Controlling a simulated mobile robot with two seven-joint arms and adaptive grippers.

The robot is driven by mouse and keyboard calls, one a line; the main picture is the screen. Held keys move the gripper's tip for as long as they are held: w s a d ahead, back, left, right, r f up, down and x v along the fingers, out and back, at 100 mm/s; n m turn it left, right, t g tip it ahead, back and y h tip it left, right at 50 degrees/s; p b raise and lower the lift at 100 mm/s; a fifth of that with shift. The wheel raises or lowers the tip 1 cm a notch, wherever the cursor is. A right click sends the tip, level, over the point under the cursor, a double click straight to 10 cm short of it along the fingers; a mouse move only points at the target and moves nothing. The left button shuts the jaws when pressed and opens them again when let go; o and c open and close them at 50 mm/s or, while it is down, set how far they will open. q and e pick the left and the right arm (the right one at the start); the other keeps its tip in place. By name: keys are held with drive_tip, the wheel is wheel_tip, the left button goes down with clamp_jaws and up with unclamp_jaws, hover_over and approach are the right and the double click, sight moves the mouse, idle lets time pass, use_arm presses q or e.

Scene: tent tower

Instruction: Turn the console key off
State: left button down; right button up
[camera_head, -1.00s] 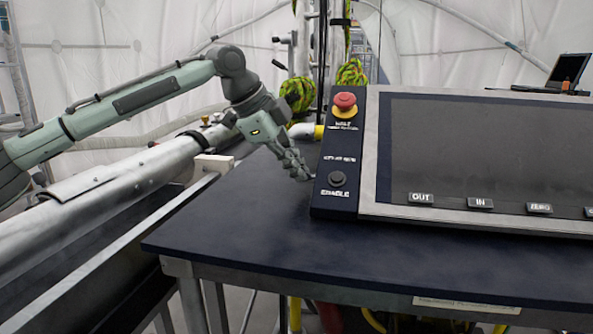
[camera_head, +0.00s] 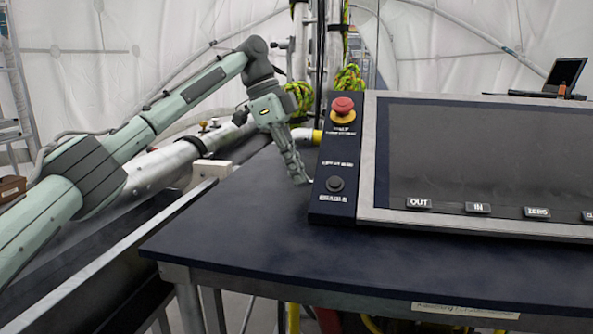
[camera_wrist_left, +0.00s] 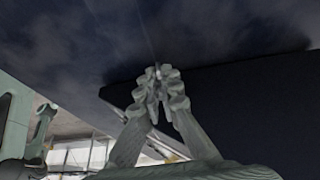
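The console (camera_head: 370,150) stands on the dark table, with a black panel along its left side. On that panel are a red mushroom button (camera_head: 343,106) on a yellow base and a round black knob (camera_head: 336,184) above an "ENABLE" label. I cannot make out a key clearly. My left gripper (camera_head: 301,181) points down just left of the panel, beside the knob and apart from it. In the left wrist view its fingertips (camera_wrist_left: 158,74) come together, with a small pale spot between them; I see nothing clearly held. My right gripper is not in view.
The dark table (camera_head: 230,225) is clear in front of and left of the console. A silver pipe (camera_head: 160,170) and rail run along the left. Yellow-green ropes (camera_head: 349,78) hang behind the console. A laptop (camera_head: 563,77) stands at the back right.

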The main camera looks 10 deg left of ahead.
use_arm(q)
drive_tip(key=shift+f, duration=0.15)
drive_tip(key=c, duration=1.8)
unclamp_jaws()
drive_tip(key=shift+a, duration=0.1)
drive_tip(key=shift+o, duration=0.2)
drive_tip(key=v, duration=1.2)
drive_tip(key=shift+s, duration=0.1)
